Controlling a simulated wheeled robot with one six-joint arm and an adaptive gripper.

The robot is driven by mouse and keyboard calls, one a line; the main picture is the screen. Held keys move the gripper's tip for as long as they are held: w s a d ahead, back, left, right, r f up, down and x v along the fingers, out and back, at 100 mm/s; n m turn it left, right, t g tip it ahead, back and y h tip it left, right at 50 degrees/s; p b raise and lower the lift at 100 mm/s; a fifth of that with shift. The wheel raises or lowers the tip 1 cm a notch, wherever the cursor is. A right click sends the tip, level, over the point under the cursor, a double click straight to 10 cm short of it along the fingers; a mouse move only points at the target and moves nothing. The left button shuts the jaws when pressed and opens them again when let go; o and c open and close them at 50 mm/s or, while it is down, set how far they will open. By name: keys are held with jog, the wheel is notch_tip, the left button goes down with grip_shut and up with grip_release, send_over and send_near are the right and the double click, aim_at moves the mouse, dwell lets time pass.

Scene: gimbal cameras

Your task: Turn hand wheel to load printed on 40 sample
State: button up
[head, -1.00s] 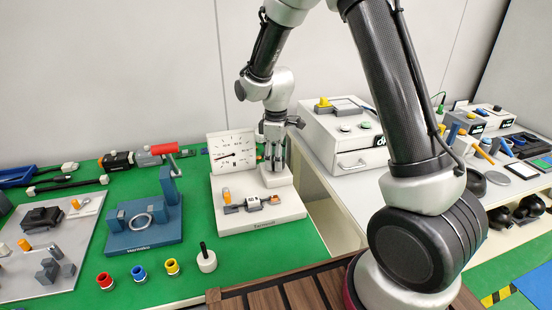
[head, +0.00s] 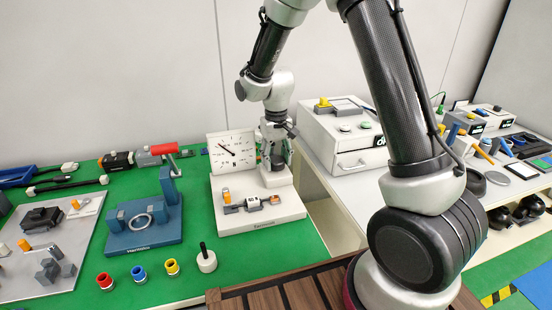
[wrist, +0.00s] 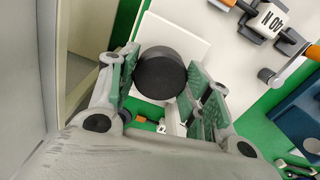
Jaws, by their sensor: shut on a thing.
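The tester (head: 285,212) is a pale base labelled Terminal with a white dial panel behind. The dial's black needle (head: 227,149) points up and to the left. The sample (head: 253,202) lies clamped on the base; its white label reads 40 N in the wrist view (wrist: 271,20). The black round hand wheel (wrist: 160,72) sits between my fingers in the wrist view. My gripper (head: 276,162) is shut on it from above, a finger on each side. In the head view my gripper hides most of the wheel.
A blue Hartoba device (head: 145,235) with a red handle stands to the left. A pale grey box (head: 345,140) with buttons stands close to the right of my gripper.

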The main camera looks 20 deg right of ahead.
aim_at(276, 159)
jog(key=shift+m, duration=1.1)
jog(key=o, duration=1)
jog(key=shift+o, duration=0.2)
notch_tip(276, 159, up, 12)
